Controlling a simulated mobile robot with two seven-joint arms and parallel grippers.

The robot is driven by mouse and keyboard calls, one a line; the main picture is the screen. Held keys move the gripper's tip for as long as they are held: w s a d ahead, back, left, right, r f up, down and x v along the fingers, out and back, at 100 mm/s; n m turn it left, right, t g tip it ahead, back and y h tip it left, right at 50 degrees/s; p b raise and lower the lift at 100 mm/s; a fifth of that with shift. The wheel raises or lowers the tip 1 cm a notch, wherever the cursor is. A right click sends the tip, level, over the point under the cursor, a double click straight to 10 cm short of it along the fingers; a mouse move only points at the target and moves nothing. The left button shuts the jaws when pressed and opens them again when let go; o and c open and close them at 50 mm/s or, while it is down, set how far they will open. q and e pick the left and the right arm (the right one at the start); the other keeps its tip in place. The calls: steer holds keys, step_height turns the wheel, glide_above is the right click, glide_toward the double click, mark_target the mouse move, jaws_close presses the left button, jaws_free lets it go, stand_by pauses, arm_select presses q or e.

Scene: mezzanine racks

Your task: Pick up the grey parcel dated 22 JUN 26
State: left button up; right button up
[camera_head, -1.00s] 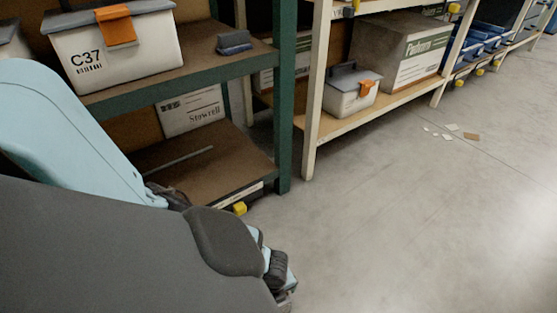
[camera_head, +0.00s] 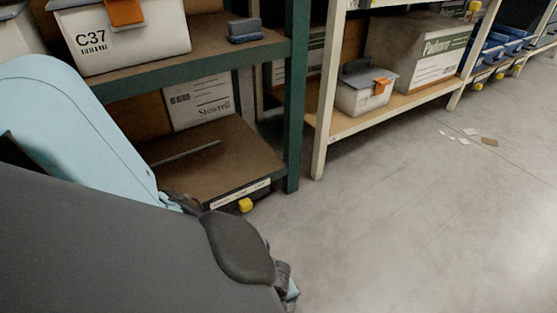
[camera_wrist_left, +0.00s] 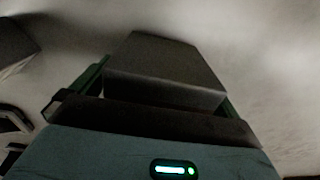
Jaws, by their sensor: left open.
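No date can be read in either view, so I cannot confirm the grey parcel dated 22 JUN 26. A small blue-grey item (camera_head: 245,30), apparently two stacked pieces, lies on the green rack's upper shelf, right of the bin marked C37. My left gripper (camera_wrist_left: 165,75) shows only in the left wrist view, at close range. A plain dark grey block (camera_wrist_left: 165,68) fills the middle of that view, between dark green edges; I cannot tell whether it is a parcel. My left arm crosses the lower left of the head view and hides its hand. My right gripper is not seen.
The C37 bin (camera_head: 125,42) stands on the upper shelf of the green rack (camera_head: 292,110). A Stowrell carton (camera_head: 198,102) stands below. A grey-lidded bin (camera_head: 365,92) and a Parholm-like carton (camera_head: 425,65) sit on the white rack. Paper scraps (camera_head: 470,132) lie on otherwise clear floor.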

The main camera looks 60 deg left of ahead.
arm_select(q)
steer(key=shift+f, duration=0.25)
steer(key=c, duration=0.9)
steer(key=shift+c, duration=0.6)
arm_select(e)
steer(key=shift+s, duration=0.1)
arm_select(q)
step_height(320, 180, up, 9)
steer(key=p, duration=0.5)
steer(key=shift+w+r+p, duration=0.1)
steer(key=shift+r+p, duration=0.1)
steer(key=shift+p, duration=0.1)
steer(key=shift+r, duration=0.4)
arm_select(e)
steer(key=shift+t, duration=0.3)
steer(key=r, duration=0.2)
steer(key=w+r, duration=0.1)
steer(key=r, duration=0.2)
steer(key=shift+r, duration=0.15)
